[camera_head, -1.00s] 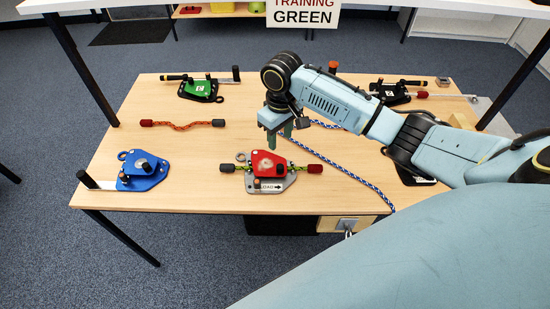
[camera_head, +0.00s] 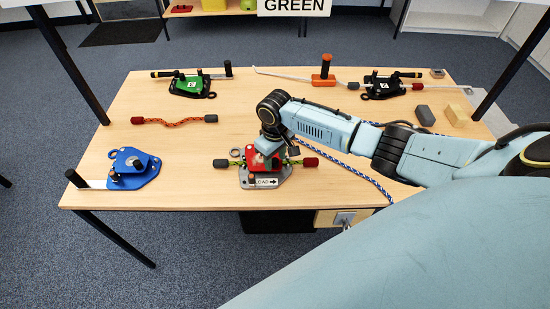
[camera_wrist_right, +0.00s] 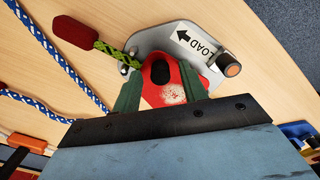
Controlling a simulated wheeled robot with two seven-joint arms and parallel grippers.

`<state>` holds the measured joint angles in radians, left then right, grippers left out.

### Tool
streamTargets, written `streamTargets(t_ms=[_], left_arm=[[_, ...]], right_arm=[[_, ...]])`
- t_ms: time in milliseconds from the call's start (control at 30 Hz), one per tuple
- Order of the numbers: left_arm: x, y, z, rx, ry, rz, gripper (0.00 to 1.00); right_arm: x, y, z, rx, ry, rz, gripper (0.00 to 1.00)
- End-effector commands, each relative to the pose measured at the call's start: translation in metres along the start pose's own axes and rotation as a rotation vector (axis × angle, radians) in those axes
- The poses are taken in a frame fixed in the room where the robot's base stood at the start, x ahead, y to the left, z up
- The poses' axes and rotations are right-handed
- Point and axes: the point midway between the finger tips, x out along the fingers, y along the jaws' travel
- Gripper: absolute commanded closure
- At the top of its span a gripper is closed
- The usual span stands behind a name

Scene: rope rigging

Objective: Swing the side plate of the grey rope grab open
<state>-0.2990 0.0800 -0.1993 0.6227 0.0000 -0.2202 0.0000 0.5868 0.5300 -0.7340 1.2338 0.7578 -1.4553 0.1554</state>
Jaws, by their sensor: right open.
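The grey rope grab (camera_head: 284,181) lies near the front middle of the table, with a LOAD arrow label. Its red side plate (camera_head: 234,162) covers the middle, and a green rope with dark red and dark ends runs through. My right gripper (camera_head: 266,158) is over it, pointing down, hiding part of the plate. In the right wrist view, the open fingers (camera_wrist_right: 158,75) stand on either side of a red part (camera_wrist_right: 176,84) with a dark rounded top; I cannot tell if they touch it. The grey plate and its black-and-orange knob (camera_wrist_right: 231,69) show beyond. My left gripper is out of view.
A blue device (camera_head: 131,168) sits left, a green one (camera_head: 192,86) and a black one (camera_head: 383,87) at the back. An orange-handled piece (camera_head: 323,72) stands back middle. A blue-white rope (camera_head: 351,171) runs right of the grab, beneath my arm. An orange rope (camera_head: 174,122) lies left.

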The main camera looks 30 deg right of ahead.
Motion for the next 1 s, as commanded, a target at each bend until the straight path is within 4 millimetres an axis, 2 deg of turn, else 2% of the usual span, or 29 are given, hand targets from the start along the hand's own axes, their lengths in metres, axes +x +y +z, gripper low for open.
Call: streamTargets(t_ms=[233, 500, 567, 833, 1000], left_arm=[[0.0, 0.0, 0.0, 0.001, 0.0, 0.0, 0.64], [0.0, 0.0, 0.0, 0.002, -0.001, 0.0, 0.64], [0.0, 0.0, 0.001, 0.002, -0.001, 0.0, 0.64], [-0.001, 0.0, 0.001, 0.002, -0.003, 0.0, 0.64], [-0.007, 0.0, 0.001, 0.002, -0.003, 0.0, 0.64]], right_arm=[[0.0, 0.0, 0.0, 0.0, 0.0, 0.0, 0.58], [0.0, 0.0, 0.0, 0.0, 0.0, 0.0, 0.94], [0.0, 0.0, 0.0, 0.0, 0.0, 0.0, 1.0], [0.0, 0.001, 0.001, -0.002, 0.0, 0.0, 1.0], [-0.002, 0.011, 0.008, -0.016, 0.0, 0.0, 1.0]])
